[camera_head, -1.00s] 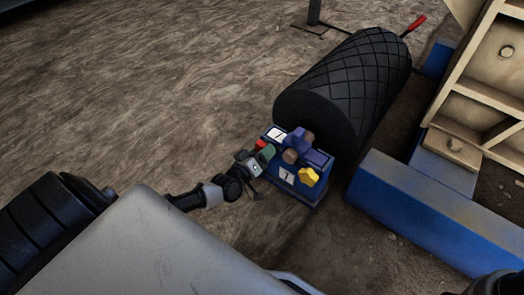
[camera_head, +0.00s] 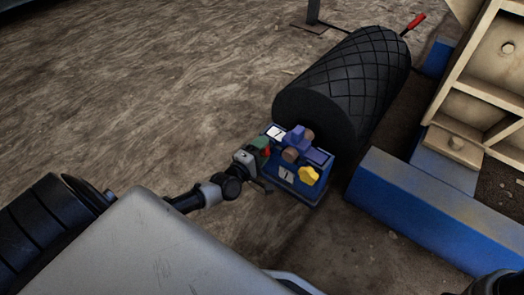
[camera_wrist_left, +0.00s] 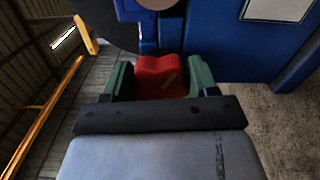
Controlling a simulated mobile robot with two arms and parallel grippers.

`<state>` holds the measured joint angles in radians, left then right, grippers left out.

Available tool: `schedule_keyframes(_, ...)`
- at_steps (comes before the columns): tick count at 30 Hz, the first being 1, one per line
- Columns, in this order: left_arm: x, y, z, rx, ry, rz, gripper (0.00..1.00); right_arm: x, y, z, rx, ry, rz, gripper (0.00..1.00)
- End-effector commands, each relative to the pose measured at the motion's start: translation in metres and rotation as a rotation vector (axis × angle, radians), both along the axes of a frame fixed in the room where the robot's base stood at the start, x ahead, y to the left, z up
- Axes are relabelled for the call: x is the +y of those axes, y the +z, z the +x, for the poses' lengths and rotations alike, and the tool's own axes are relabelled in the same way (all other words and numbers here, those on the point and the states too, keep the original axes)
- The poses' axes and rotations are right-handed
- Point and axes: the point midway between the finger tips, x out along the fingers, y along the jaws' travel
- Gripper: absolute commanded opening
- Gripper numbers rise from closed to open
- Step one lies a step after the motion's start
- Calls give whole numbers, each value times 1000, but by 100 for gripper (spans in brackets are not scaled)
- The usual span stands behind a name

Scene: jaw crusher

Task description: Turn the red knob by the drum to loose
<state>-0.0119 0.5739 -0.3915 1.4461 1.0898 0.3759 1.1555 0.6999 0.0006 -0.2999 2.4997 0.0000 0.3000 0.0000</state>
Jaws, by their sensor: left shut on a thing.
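The red knob (camera_wrist_left: 160,76) sits on the side of a blue control box (camera_head: 315,189) in front of the black drum (camera_head: 350,80). My left gripper (camera_head: 263,149) is at the left side of the box. In the left wrist view the green fingers of the left gripper (camera_wrist_left: 160,80) are shut on the red knob, one on each side. In the head view the fingers hide most of the knob. My right gripper is not in view.
The box also bears a yellow knob (camera_head: 309,175) and a purple knob (camera_head: 295,137). A blue beam (camera_head: 435,210) and a beige crusher frame (camera_head: 490,70) stand to the right. A red-tipped lever (camera_head: 416,23) is behind the drum. Bare ground lies to the left.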

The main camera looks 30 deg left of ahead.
Motion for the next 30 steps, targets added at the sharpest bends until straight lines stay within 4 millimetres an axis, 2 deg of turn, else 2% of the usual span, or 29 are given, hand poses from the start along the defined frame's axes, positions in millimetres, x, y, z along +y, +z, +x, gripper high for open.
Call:
schedule_keyframes(12, 1, 0, 0, 16, 2, -185, 35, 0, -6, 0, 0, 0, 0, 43)
schedule_keyframes(28, 1, 0, 0, 18, 2, -209, 35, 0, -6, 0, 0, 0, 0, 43)
schedule_keyframes(29, 1, 0, 0, 19, 2, -209, 60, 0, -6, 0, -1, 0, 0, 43)
schedule_keyframes(30, 1, 0, 0, 18, 2, -209, 66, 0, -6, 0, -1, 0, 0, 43)
